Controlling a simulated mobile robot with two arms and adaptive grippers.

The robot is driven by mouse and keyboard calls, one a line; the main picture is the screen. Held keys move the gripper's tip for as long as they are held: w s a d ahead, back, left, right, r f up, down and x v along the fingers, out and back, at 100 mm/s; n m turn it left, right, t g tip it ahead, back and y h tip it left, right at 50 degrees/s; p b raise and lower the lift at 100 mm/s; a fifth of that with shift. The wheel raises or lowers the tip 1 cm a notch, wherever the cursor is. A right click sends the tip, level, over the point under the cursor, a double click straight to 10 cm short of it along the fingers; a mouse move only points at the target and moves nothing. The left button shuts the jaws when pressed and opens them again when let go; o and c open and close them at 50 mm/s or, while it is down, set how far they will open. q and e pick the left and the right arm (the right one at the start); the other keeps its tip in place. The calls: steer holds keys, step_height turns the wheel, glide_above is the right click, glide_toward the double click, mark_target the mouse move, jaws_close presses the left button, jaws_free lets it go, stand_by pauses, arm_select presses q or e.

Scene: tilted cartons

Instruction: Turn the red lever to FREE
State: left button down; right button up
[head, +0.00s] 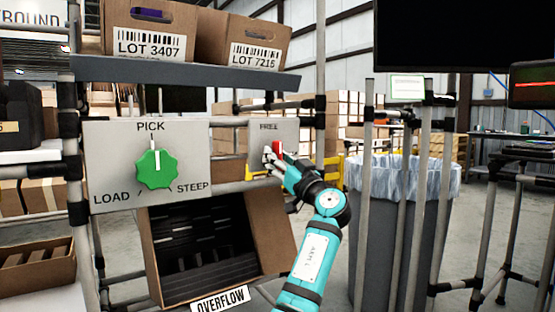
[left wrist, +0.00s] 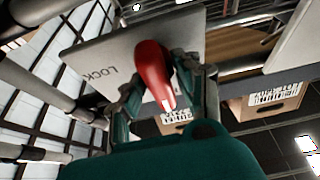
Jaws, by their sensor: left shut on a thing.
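The red lever (head: 277,147) is on a grey plate (head: 257,134) whose upper edge reads FREE. My left gripper (head: 272,158) is at the plate, shut on the lever. In the left wrist view the lever (left wrist: 152,66) shows as a rounded red handle with a white mark at its end, between the two fingers of my gripper (left wrist: 163,82). The word LOCK is on the plate (left wrist: 92,66) beside it. My gripper partly covers the lever in the head view, so its exact angle is hard to tell. My right gripper is not in view.
A larger panel (head: 107,160) with a green knob (head: 156,170) stands left of the lever plate. A tilted OVERFLOW carton (head: 270,215) is below, and a shelf (head: 190,77) with two cartons above. A lined bin (head: 398,230) stands right of my arm.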

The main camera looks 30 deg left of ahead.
arm_select(q)
steer(key=shift+f, duration=0.15)
steer(key=c, duration=1.2)
jaws_free()
steer(key=shift+o, duration=0.2)
steer(key=shift+d, duration=0.1)
steer(key=v, duration=1.2)
steer(key=shift+w, duration=0.1)
